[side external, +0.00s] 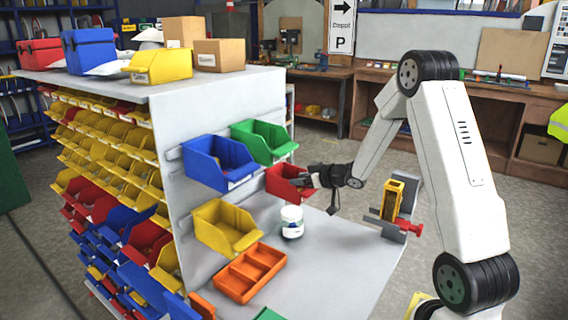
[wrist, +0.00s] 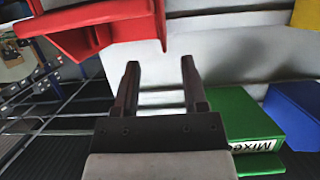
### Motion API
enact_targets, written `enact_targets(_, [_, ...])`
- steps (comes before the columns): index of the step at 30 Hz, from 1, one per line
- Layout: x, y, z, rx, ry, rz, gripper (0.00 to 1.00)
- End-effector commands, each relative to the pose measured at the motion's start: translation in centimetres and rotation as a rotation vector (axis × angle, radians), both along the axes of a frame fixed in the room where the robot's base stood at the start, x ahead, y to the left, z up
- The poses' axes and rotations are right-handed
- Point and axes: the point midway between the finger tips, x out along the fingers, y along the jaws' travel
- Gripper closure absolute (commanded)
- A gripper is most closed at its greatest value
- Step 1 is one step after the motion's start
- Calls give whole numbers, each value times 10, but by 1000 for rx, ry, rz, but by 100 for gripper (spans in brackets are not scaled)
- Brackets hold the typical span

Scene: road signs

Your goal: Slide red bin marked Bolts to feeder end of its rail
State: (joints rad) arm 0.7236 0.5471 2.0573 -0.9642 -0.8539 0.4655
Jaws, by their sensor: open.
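The red bin (side external: 284,182) hangs on the lower rail of the grey panel in the side external view, below the green bin; no Bolts label is readable. My gripper (side external: 308,180) is at the red bin's right side in that view, partly in front of it. In the wrist view my gripper (wrist: 160,64) is open, with nothing between its two dark fingers. The red bin (wrist: 95,25) there lies up and left of the fingers, not between them. I cannot tell whether the gripper touches it. The rail's feeder end cannot be identified.
A blue bin (side external: 220,162), green bin (side external: 264,141) and yellow bin (side external: 226,227) also hang on the panel. The green one reads "Mixed" in the wrist view (wrist: 240,120). A white jar (side external: 291,222), orange tray (side external: 248,273) and yellow-red fixture (side external: 392,205) stand on the worktop.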

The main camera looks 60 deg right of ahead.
Motion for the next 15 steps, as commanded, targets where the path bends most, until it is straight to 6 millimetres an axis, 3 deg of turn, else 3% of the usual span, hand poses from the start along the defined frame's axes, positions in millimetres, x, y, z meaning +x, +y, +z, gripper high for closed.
enact_targets(6, [-16, 0, 6, 0, 1, -2, 45])
enact_targets(15, [-18, 0, 6, 1, 1, -1, 45])
